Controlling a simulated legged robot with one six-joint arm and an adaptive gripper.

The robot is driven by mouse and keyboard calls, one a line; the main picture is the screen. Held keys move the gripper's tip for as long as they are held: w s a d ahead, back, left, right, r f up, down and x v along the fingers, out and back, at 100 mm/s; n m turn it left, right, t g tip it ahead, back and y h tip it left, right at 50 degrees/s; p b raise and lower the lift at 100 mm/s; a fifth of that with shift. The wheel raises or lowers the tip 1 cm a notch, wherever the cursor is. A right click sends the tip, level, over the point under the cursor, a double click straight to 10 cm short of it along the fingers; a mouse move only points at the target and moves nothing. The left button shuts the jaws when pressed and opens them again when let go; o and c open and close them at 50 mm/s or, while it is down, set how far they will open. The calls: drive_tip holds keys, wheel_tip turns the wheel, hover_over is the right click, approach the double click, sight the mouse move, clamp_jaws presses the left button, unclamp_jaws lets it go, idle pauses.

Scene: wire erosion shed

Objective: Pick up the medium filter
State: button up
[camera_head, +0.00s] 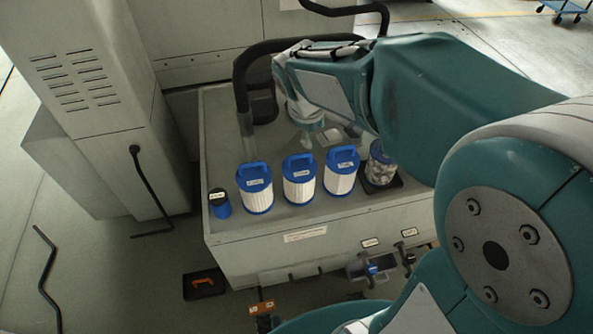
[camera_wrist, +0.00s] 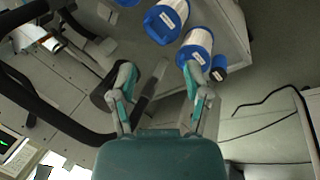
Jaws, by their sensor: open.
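Three white pleated filters with blue caps and handles stand upright in a row on a grey cabinet top: a left one (camera_head: 256,190), a middle one (camera_head: 299,181) and a right one (camera_head: 341,173). Their labels are too small to read, so I cannot tell which is the medium one. In the wrist view the left filter (camera_wrist: 196,46) is close to one fingertip, the middle filter (camera_wrist: 166,20) is further up, and the right one (camera_wrist: 127,2) is cut off by the top edge. My gripper (camera_head: 318,132) is open and empty behind the row; its spread fingers also show in the wrist view (camera_wrist: 160,74).
A small blue canister (camera_head: 220,205) stands left of the filters. A clear jar (camera_head: 380,165) on a black tray stands right of them. A black hose (camera_head: 241,85) rises behind the row.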

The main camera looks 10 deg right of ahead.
drive_tip(key=w+a+f+n, duration=0.1)
drive_tip(key=w+f+n, duration=0.3)
drive_tip(key=w+f, duration=0.2)
drive_tip(key=n+g+h, duration=0.1)
drive_tip(key=n+h, duration=0.1)
drive_tip(key=n, duration=0.2)
approach(296, 155)
drive_tip(key=x, duration=0.5)
drive_tip(key=shift+d+f, duration=0.25)
drive_tip(key=shift+d, duration=0.2)
drive_tip(key=x, duration=0.5)
drive_tip(key=shift+w+a+f, duration=0.1)
drive_tip(key=shift+a+f, duration=0.1)
drive_tip(key=shift+a, duration=0.05)
drive_tip(key=shift+r, duration=0.1)
clamp_jaws()
